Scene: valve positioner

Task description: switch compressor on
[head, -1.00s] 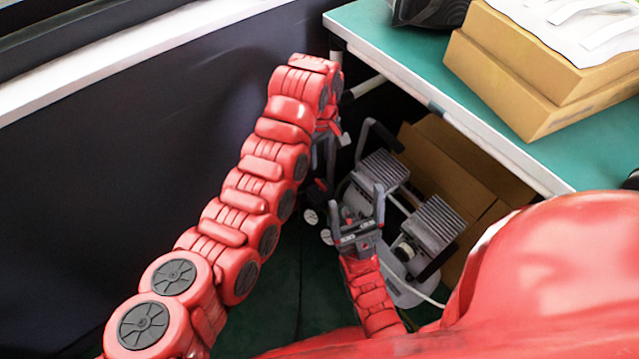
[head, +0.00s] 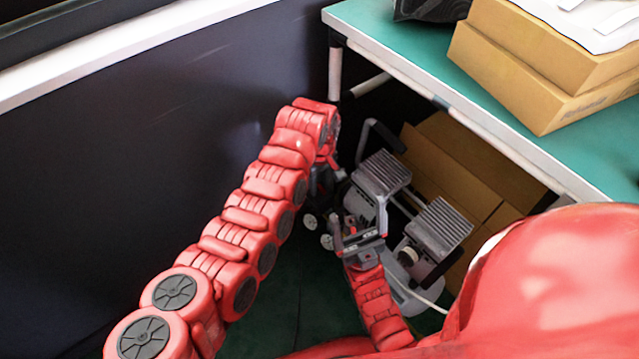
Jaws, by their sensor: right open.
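The compressor (head: 438,226) stands on the floor under the green-topped table. It has two grey ribbed heads, a dark carrying handle and a pale tank below. My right gripper (head: 360,217) is open in front of its near side, with its fingers pointing up the picture. I see nothing between its fingers. It overlaps the compressor's lower part, and I cannot tell whether they touch. My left gripper (head: 322,187) is at the end of the long red arm, beside the compressor's left side. Its fingers are small, dark and partly hidden. I cannot make out the compressor's switch.
The table (head: 440,92) overhangs the compressor, with its edge and leg close by. Cardboard boxes (head: 545,75) lie on top. Another cardboard box (head: 462,180) stands behind the compressor. A dark wall (head: 150,170) bounds the left. A pale hose or cable runs from the compressor's lower right.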

